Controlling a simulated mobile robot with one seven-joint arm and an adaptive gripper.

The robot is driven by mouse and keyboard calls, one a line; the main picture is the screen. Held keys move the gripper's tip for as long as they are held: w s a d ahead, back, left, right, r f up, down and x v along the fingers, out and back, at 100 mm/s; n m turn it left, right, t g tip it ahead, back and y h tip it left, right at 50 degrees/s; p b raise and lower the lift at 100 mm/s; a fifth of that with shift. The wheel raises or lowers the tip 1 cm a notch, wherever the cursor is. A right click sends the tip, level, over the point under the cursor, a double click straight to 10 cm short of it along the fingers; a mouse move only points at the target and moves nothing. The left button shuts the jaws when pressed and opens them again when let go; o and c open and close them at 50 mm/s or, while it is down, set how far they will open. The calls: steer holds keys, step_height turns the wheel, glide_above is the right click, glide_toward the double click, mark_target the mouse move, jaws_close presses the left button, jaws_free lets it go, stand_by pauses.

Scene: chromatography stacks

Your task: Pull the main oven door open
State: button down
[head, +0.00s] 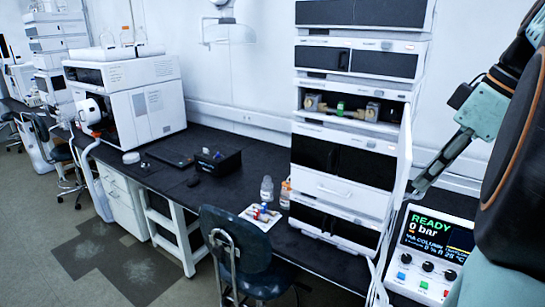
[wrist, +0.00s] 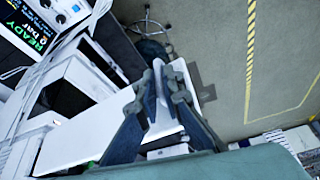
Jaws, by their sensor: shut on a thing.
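The instrument stack (head: 345,150) stands on the dark bench at the right of the head view. A white door panel (head: 405,148) shows as a narrow upright strip at the stack's right edge; I cannot tell its exact angle there. In the wrist view the white door panel (wrist: 90,143) is a long pale slab standing out from the stack. My gripper (head: 414,188) is at the panel's right side in the head view. In the wrist view my gripper (wrist: 164,78) has its two dark fingers shut on the panel near its outer end. The exact contact is partly hidden by the fingers.
An open bay (head: 390,125) in the stack holds small items. A control box (head: 432,250) reading READY stands to the right. A dark chair (head: 248,250) stands in front of the bench. Bottles (head: 267,190) stand left of the stack. Floor (wrist: 225,100) shows clear beyond my gripper.

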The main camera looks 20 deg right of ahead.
steer(key=shift+s+d, duration=0.1)
steer(key=shift+d, duration=0.1)
steer(key=c, duration=2.1)
jaws_free()
steer(key=shift+v, duration=5.95)
steer(key=shift+r, duration=0.1)
steer(key=shift+w, duration=0.2)
